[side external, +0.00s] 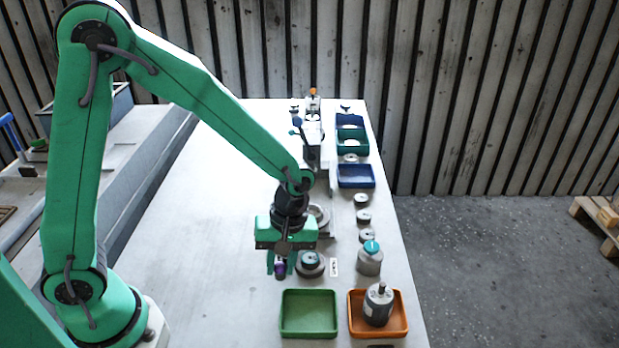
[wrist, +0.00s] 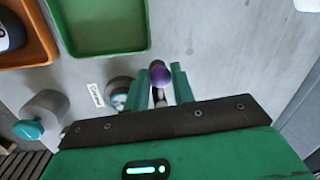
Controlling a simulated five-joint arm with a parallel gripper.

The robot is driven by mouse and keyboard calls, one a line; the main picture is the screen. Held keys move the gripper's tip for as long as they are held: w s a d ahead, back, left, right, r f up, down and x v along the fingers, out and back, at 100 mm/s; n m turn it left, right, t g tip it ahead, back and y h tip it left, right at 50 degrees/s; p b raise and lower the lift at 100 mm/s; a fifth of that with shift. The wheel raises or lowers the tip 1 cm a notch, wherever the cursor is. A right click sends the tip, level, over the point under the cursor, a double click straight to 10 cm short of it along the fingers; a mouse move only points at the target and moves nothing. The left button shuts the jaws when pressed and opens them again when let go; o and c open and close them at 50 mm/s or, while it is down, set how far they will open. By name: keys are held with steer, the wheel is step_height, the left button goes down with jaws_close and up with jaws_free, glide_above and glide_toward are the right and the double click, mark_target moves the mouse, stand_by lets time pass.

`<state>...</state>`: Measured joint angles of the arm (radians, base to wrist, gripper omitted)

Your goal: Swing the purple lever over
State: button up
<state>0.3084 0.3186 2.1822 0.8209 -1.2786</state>
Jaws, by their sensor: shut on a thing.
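The purple lever shows as a purple knob (side external: 281,267) at the lower end of my gripper in the side view. The knob also shows in the wrist view (wrist: 161,76), between the two green fingers. My gripper (wrist: 157,88) is shut on the lever, with a finger on each side. In the side view my gripper (side external: 278,266) points down just left of a round grey fixture (side external: 311,264) on the table. The lever's shaft and pivot are mostly hidden by my gripper.
A green tray (side external: 309,314) and an orange tray (side external: 402,326) holding a grey motor (side external: 379,304) stand at the front. A grey cylinder with a teal top (side external: 370,258) stands to the right of the fixture. The table's left part is clear.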

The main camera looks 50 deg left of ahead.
steer(key=shift+s, duration=0.15)
steer(key=o, duration=1)
steer(key=shift+c, duration=0.2)
steer(key=shift+w+r, duration=0.25)
steer(key=shift+r, duration=0.35)
step_height(320, 180, up, 6)
steer(key=w, duration=0.1)
steer(key=shift+d+r, duration=0.15)
steer(key=shift+r, duration=0.05)
steer(key=shift+r, duration=0.1)
